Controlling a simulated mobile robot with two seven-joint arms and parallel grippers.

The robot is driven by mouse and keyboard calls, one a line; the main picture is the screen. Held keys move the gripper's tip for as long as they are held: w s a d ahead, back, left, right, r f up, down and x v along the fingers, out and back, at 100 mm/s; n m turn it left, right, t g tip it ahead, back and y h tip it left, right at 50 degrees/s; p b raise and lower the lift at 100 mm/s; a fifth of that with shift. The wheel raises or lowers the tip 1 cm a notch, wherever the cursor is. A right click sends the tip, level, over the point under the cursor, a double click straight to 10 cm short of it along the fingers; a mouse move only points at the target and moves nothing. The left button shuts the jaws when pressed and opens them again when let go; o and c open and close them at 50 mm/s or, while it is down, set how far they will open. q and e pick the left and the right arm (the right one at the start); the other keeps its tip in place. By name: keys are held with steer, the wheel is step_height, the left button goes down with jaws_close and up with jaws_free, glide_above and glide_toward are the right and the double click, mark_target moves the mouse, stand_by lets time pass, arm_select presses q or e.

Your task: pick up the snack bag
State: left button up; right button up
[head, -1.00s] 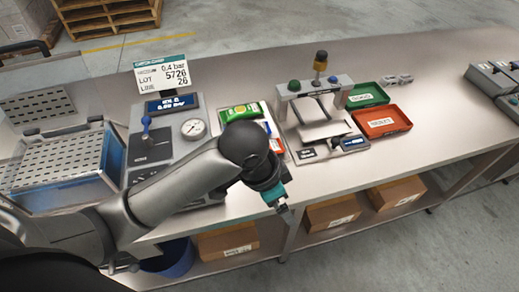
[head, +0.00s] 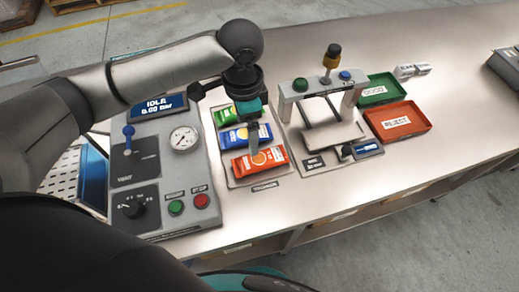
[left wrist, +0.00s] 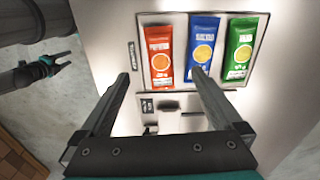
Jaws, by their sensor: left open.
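Three snack bags lie side by side in a shallow tray (head: 233,182): a green bag (head: 225,116), a blue bag (head: 235,137) and an orange bag (head: 270,159). My left gripper (head: 253,142) is above the tray and hides part of the bags in the head view. In the left wrist view, its open, empty fingers (left wrist: 161,76) point toward the orange bag (left wrist: 160,55) and blue bag (left wrist: 203,48); the green bag (left wrist: 240,46) is farther right. My right gripper (left wrist: 60,60) shows small at the left of that view, away from the bags.
A control panel with a gauge (head: 184,139) stands left of the tray. A weigher with an arch frame (head: 287,90) stands close on its right. Green (head: 377,101) and red (head: 424,128) bins lie beyond. The bench's right side is mostly clear.

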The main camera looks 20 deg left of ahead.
arm_select(q)
step_height(320, 180, down, 4)
steer(key=b, duration=0.1)
glide_above(250, 161)
steer(key=f, duration=0.4)
steer(key=shift+s+f, duration=0.1)
steer(key=shift+s, duration=0.15)
steer(key=shift+f, duration=0.45)
steer(key=f, duration=0.1)
steer(key=f+b, duration=0.1)
steer(key=f, duration=0.3)
steer(key=shift+w, duration=0.3)
arm_select(e)
steer(key=f, duration=0.1)
steer(key=s, duration=0.1)
steer(key=d+f, duration=0.1)
steer(key=shift+s+f, duration=0.25)
steer(key=shift+f, duration=0.1)
arm_select(q)
steer(key=shift+c, duration=0.2)
steer(key=c, duration=1.3)
arm_select(e)
steer(key=shift+s, duration=0.2)
arm_select(q)
steer(key=shift+o, duration=0.2)
steer(key=shift+r, duration=0.15)
